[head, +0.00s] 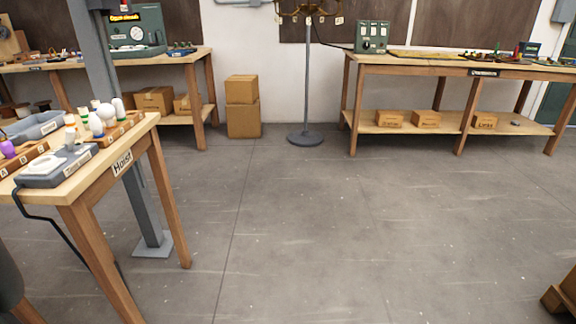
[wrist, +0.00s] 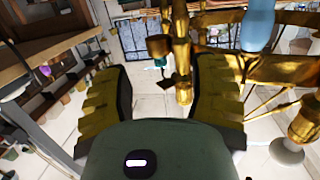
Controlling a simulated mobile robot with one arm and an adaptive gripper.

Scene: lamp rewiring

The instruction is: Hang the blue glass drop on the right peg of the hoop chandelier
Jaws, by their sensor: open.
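The brass hoop chandelier (head: 308,8) stands at the top of the head view, cut off by the frame edge. In the wrist view its brass parts (wrist: 180,55) fill the upper middle and right, close to my gripper. My gripper (wrist: 160,78) is open, with a brass stem between or just beyond its two ridged fingers; I cannot tell whether they touch. A small teal piece (wrist: 160,62) shows beside the stem; I cannot tell if it is the blue glass drop. A light blue cylinder (wrist: 257,28) stands at the upper right. The right peg cannot be made out.
The chandelier's grey stand (head: 307,90) rises from a round base. A workbench (head: 480,70) stands right of it, another (head: 190,60) at the back left. A table labelled Hoist (head: 135,145) is at the near left. Cardboard boxes (head: 243,105) stand by the wall. The middle floor is clear.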

